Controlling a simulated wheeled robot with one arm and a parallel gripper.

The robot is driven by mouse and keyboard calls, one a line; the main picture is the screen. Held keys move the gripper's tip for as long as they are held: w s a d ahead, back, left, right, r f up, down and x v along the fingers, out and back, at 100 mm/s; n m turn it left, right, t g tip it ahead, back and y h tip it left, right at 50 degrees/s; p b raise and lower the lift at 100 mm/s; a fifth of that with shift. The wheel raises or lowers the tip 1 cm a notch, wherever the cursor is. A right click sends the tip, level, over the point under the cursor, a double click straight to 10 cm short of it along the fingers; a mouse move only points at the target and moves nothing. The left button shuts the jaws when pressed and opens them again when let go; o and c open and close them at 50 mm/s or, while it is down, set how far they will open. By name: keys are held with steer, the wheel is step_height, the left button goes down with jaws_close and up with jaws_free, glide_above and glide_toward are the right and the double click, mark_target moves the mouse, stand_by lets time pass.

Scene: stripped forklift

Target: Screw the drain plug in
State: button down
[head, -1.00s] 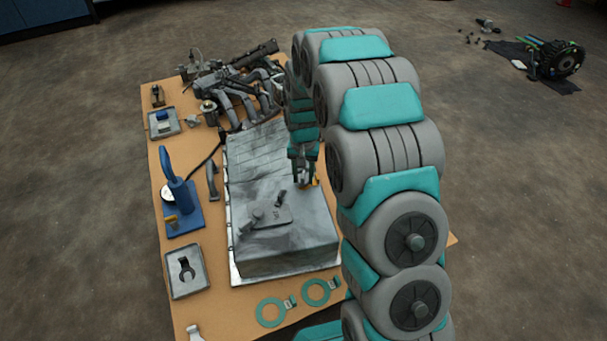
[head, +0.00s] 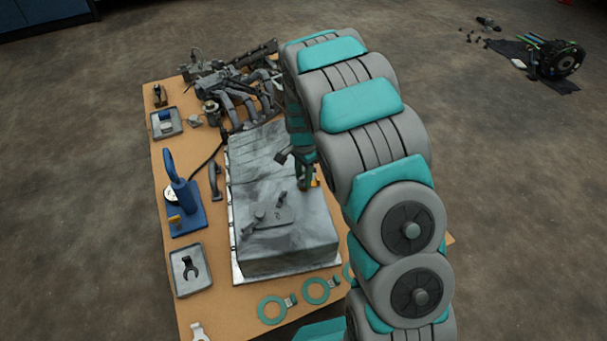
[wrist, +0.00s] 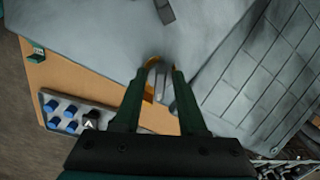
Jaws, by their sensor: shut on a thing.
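The grey oil pan (head: 290,250) lies upside down on the bench and fills much of the wrist view (wrist: 110,35). My gripper (wrist: 159,74) is shut on a small grey piece, seemingly the drain plug (wrist: 158,82), held between its fingertips. An orange ring (wrist: 153,59) shows at the fingertips, against the pan's side. I cannot tell how deep the plug sits, as the fingers hide its far end. In the head view my gripper (head: 306,182) is at the pan's right side, partly hidden by my arm.
A tray of blue-capped parts (wrist: 65,115) lies beside the pan. On the bench (head: 225,310) are teal ring gaskets (head: 272,309), a tray with a dark fork-shaped part (head: 190,270), a blue stand tool (head: 182,200) and piled engine parts (head: 235,85).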

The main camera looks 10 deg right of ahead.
mark_target(303, 176)
steer(key=m+p, duration=0.2)
steer(key=m, duration=0.1)
steer(key=shift+r, duration=0.2)
steer(key=shift+f+m, duration=0.2)
steer(key=shift+m, duration=0.9)
steer(key=c, duration=0.6)
jaws_free()
steer(key=shift+r, duration=0.1)
steer(key=shift+r+p, duration=1)
steer(key=shift+r, duration=1.15)
steer(key=o, duration=0.5)
